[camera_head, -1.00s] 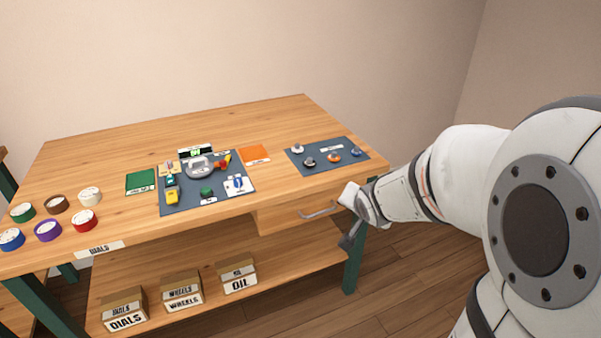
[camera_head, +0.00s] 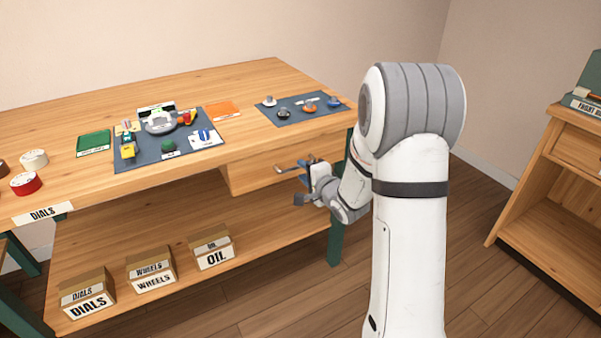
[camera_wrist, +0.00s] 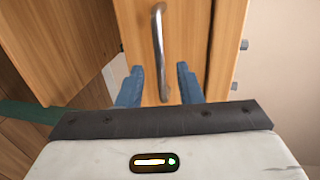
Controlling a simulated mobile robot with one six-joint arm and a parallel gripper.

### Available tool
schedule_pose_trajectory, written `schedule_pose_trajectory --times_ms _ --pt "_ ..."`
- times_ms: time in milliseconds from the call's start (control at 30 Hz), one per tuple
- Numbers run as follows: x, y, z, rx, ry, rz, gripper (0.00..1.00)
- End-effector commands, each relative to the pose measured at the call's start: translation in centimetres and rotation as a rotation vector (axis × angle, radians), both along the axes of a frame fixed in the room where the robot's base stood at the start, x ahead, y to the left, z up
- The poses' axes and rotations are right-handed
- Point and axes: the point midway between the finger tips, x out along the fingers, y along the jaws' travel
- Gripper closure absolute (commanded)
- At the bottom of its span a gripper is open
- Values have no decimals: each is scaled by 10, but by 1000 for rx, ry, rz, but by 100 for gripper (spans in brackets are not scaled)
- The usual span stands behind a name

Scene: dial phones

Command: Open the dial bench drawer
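The dial bench (camera_head: 190,185) has a wooden drawer (camera_head: 262,172) under its right end, with a metal bar handle (camera_head: 284,170) on the front. The drawer looks shut. My gripper (camera_head: 303,182) is in front of the drawer, at the right end of the handle in the head view. In the wrist view, my gripper (camera_wrist: 159,86) is open, with blue fingers on either side of the handle's near end (camera_wrist: 160,55). The handle lies between the fingers, and neither finger visibly grips it. Contact cannot be told.
A blue mat (camera_head: 290,122) with small dials lies above the drawer; another mat (camera_head: 150,155) holds a phone and parts. Boxes, including the oil box (camera_head: 214,250), stand on the lower shelf. A green leg (camera_head: 336,240) stands near my arm. A cabinet (camera_head: 550,190) is at right.

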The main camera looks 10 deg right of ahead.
Motion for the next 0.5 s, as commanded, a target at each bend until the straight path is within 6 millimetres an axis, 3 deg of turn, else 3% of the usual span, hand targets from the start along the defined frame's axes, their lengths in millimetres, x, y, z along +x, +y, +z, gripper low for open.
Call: schedule_pose_trajectory --times_ms 200,500 --pt "22 8 -6 -1 0 1 68" --pt "25 9 -6 -1 1 0 68"
